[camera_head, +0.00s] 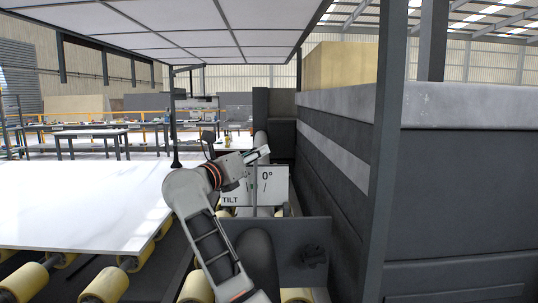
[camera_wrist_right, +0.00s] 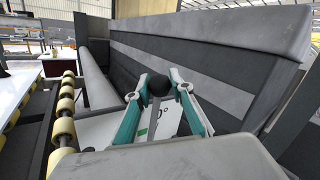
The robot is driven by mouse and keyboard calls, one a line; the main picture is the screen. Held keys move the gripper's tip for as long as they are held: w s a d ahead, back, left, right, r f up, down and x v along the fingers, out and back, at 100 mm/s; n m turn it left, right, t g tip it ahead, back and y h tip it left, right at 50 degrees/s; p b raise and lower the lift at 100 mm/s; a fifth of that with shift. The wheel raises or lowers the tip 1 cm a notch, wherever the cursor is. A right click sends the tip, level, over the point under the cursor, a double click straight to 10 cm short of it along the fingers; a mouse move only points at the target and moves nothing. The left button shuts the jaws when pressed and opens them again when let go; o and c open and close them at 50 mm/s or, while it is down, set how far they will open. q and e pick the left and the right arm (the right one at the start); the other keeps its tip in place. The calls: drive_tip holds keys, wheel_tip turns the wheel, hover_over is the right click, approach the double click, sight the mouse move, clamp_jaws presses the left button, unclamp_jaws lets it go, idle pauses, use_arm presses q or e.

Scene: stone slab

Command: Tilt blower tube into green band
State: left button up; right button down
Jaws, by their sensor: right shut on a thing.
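My right gripper (camera_head: 259,154) reaches over a white gauge plate (camera_head: 273,184) marked TILT and 0°. In the right wrist view its two teal-and-grey fingers are shut on a dark round knob (camera_wrist_right: 158,86). A thin upright rod (camera_head: 254,197) stands in front of the plate, close to the green band (camera_head: 250,186). The green band also shows between the fingers in the right wrist view (camera_wrist_right: 153,123). Long dark-grey tubes (camera_head: 257,258) lie along the slab's side; which is the blower tube is unclear. The rod's exact tilt is hard to read. My left gripper is out of view.
A white slab (camera_head: 80,205) lies on yellow rollers (camera_head: 107,285) at the left. A tall dark machine wall (camera_head: 335,140) and post (camera_head: 383,140) stand close on the right. A dark crosswise panel (camera_head: 300,240) stands in front of the gauge.

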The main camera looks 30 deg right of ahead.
drive_tip(key=shift+w+a, duration=0.15)
drive_tip(key=shift+a, duration=0.15)
drive_tip(key=c, duration=1.8)
unclamp_jaws()
drive_tip(key=shift+o, duration=0.2)
drive_tip(key=v, duration=0.7)
drive_tip(key=shift+a, duration=0.25)
